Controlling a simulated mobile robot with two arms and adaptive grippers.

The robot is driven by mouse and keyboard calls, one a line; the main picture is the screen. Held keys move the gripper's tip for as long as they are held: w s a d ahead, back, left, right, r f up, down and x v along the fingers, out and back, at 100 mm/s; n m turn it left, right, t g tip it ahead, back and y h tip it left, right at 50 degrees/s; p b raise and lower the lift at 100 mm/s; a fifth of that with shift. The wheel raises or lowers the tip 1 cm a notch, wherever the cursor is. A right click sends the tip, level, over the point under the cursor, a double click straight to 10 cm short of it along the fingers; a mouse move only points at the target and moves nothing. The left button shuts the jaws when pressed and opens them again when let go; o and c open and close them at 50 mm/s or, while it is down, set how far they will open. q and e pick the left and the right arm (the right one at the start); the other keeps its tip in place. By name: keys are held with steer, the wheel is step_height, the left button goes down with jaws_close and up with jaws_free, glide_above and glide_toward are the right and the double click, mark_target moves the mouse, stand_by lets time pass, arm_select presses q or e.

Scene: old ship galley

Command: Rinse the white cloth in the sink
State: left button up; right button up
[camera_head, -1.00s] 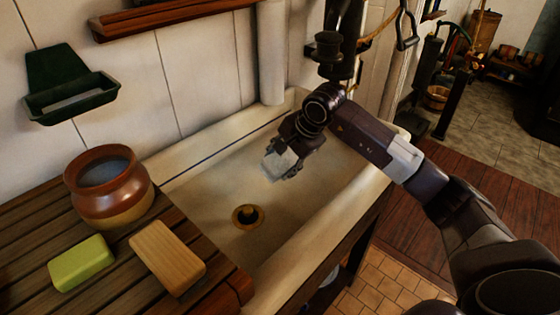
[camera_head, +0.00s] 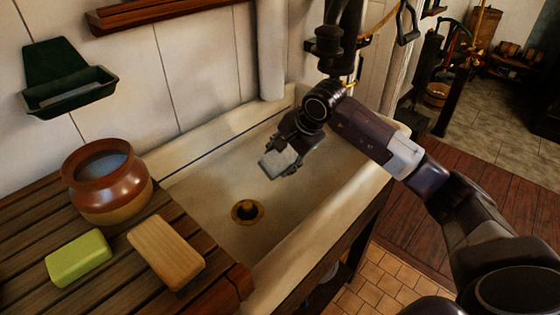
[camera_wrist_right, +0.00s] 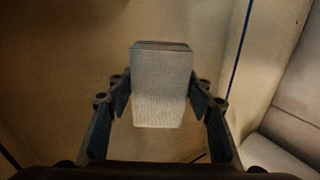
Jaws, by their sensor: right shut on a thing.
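The white cloth (camera_head: 279,163) shows as a small pale block in my right gripper (camera_head: 286,158), inside the sink basin. In the right wrist view the cloth (camera_wrist_right: 162,88) has a woven face and sits between the two fingers of the right gripper (camera_wrist_right: 160,105), which is shut on it. The sink (camera_head: 215,190) is a cream basin with a brass drain (camera_head: 247,212) in its floor. The cloth is above the basin floor, up and to the right of the drain. A dark pump or tap (camera_head: 332,45) stands over the sink's back right end. My left gripper is not in view.
A slatted wooden board (camera_head: 100,275) left of the sink holds a brown pot (camera_head: 107,190), a green soap bar (camera_head: 79,258) and a wooden block (camera_head: 166,252). A green wall holder (camera_head: 70,90) and a wooden shelf (camera_head: 160,12) are on the wall. The basin's near part is clear.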

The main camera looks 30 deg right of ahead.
step_height(320, 180, up, 13)
steer(key=p, duration=0.7)
steer(key=shift+r+p, duration=0.2)
steer(key=shift+p, duration=0.1)
stand_by(2.2)
step_height(320, 180, up, 4)
steer(key=p, duration=0.3)
glide_above(280, 157)
steer(key=shift+b, duration=0.3)
stand_by(0.4)
